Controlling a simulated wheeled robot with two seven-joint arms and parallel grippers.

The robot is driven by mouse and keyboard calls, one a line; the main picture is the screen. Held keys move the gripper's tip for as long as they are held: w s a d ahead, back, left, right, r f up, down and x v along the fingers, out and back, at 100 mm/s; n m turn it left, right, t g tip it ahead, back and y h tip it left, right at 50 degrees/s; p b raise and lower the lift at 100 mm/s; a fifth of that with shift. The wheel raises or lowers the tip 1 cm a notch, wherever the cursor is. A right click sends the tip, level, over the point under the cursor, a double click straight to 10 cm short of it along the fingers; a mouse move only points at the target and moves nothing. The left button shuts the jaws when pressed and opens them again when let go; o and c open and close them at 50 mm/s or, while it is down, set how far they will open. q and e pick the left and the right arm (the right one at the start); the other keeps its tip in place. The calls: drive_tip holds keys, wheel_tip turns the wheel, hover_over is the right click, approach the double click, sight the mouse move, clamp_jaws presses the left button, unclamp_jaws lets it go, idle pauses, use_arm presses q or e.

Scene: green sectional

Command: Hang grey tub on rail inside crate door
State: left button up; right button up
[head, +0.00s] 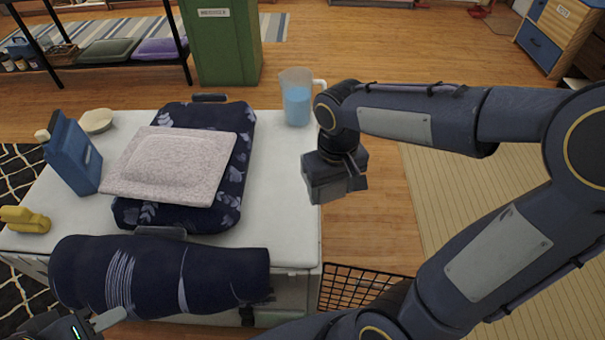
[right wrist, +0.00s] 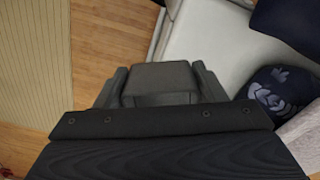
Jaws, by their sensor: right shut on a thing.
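My right gripper (head: 337,190) is in the air just off the right edge of the white table. In the right wrist view its two fingers (right wrist: 160,85) stand on either side of a dark grey block-like thing (right wrist: 163,78), seemingly the grey tub, and are shut on it. Its far side is hidden. The black wire crate (head: 365,284) shows only in part, low beside the table and partly behind my right arm. I cannot make out its door or the rail. Part of my left gripper (head: 104,322) shows at the bottom left; its opening is not clear.

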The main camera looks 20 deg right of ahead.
drive_tip(key=w+f, duration=0.1)
drive_tip(key=w, duration=0.1)
drive_tip(key=w+f, duration=0.1)
drive_tip(key=w, duration=0.1)
drive_tip(key=w+f, duration=0.1)
drive_tip(key=w, duration=0.1)
drive_tip(key=shift+w+d+f+b, duration=0.15)
drive_tip(key=shift+w+d+b, duration=0.1)
drive_tip(key=shift+w+b, duration=0.1)
drive_tip(key=w+f+b, duration=0.1)
drive_tip(key=w+f, duration=0.3)
drive_tip(key=f, duration=0.1)
drive_tip(key=shift+w+d, duration=0.15)
drive_tip(key=shift+w, duration=0.25)
drive_tip(key=shift+w+f, duration=0.15)
drive_tip(key=shift+f, duration=0.1)
drive_tip(key=shift+w+f+b, duration=0.15)
drive_tip(key=shift+f+b, duration=0.05)
drive_tip(key=shift+f, duration=0.7)
drive_tip(key=shift+w+f+b, duration=0.1)
drive_tip(key=shift+f+b, duration=0.1)
drive_tip(key=shift+f, duration=0.7)
drive_tip(key=shift+f, duration=0.2)
drive_tip(key=o, duration=0.8)
drive_tip(key=shift+c, duration=0.2)
